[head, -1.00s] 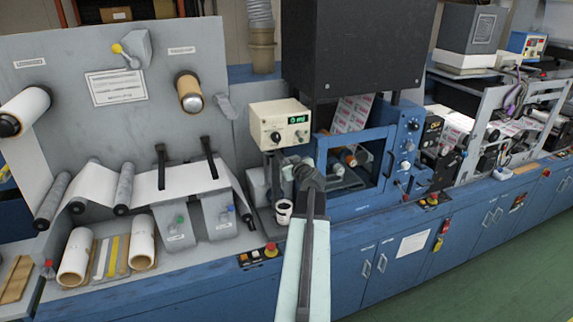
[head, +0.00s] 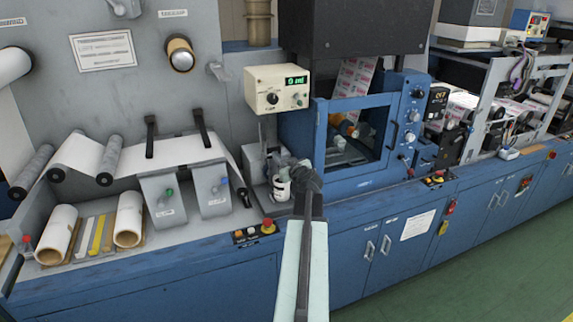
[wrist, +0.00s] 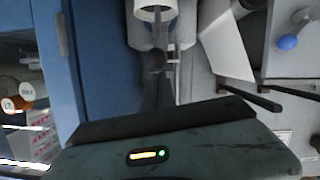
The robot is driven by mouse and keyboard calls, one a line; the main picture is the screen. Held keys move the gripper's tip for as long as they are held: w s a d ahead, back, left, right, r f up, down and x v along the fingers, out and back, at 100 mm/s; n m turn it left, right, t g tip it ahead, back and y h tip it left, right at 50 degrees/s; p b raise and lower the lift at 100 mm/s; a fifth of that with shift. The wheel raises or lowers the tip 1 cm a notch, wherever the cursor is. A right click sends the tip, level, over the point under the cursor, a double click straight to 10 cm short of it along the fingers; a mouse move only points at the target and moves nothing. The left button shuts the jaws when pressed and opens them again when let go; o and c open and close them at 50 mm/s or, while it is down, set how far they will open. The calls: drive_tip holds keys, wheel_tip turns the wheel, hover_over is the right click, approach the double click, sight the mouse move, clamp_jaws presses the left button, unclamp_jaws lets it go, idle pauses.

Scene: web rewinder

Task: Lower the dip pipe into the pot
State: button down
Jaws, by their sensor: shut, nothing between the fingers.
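The pot (head: 281,189) is a small white cup with a dark band, standing on the grey pump stand below the cream meter box. My gripper (head: 291,166) is dark and shut, close above and beside the pot's right side; it partly covers that spot. I cannot tell if it touches anything. In the wrist view a white rounded thing, probably the pot (wrist: 155,10), is cut off by the top edge. A dark stem with a round end (wrist: 157,62) stands below it; I cannot tell whether this is the dip pipe. The pipe is not clear in the head view.
The cream meter box (head: 277,89) reads 0 ml and hangs over the pump stand. The blue press frame (head: 320,150) is close on the right. A red stop button (head: 267,226) is in front.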

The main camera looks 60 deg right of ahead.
wheel_tip(320, 180, down, 2)
drive_tip(key=shift+a+f+b, duration=0.15)
drive_tip(key=shift+f+b, duration=0.05)
drive_tip(key=shift+b, duration=0.35)
drive_tip(key=shift+s+a, duration=0.15)
